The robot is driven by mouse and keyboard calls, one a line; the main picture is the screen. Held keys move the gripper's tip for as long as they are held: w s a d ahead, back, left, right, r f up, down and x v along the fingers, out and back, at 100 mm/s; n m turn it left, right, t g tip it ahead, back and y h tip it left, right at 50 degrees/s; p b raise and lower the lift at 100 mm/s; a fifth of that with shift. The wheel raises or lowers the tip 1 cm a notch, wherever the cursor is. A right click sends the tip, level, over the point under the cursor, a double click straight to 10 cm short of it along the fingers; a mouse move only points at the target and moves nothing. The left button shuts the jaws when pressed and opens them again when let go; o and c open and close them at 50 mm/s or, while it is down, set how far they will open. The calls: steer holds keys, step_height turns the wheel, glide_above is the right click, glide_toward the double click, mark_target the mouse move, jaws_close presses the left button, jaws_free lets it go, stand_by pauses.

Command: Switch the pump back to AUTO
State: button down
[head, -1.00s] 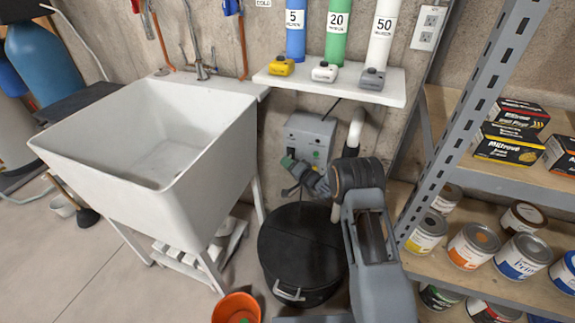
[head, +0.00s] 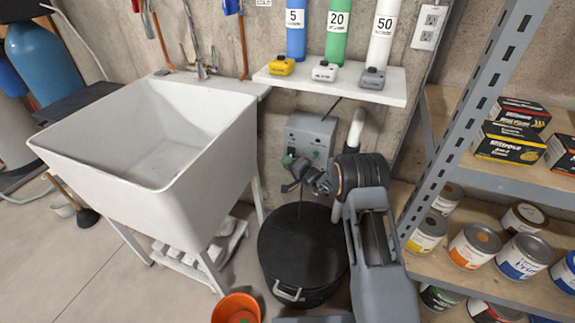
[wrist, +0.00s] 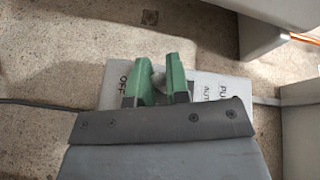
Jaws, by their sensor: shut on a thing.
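The grey pump control box (head: 312,132) is on the wall below the white shelf; it also shows in the wrist view (wrist: 232,84). Its face carries the labels OFF at left and AUTO and PU… at right, partly covered by my gripper. My gripper (wrist: 157,70) has green fingers, one on each side of a small grey switch knob (wrist: 158,82), and is shut on it. The fingers hide most of the knob, so its setting cannot be told. In the head view my gripper (head: 288,161) is at the box's lower left.
A black lidded sump bin (head: 300,250) stands below the box, with a white pipe (head: 355,130) beside it. A white sink (head: 165,165) is at left and a metal shelf rack (head: 455,140) with cans at right. A wall shelf (head: 340,88) with bottles is above.

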steer(key=m+g, duration=0.1)
steer(key=r+m, duration=0.1)
steer(key=m, duration=0.1)
steer(key=shift+r+g+h, duration=0.3)
steer(key=shift+g, duration=0.1)
steer(key=shift+w+d+r+m+g+p, duration=0.1)
steer(key=shift+r+m+g+p, duration=0.25)
steer(key=shift+m, duration=0.35)
steer(key=shift+r+m+g+p, duration=0.1)
steer(key=shift+m+g+p, duration=0.15)
steer(key=shift+m+g, duration=0.35)
steer(key=c, duration=1.5)
jaws_free()
steer(key=shift+o, duration=0.2)
steer(key=shift+r, duration=0.1)
steer(key=p+v, duration=0.1)
steer(key=v, duration=1.2)
steer(key=shift+s+d, duration=0.25)
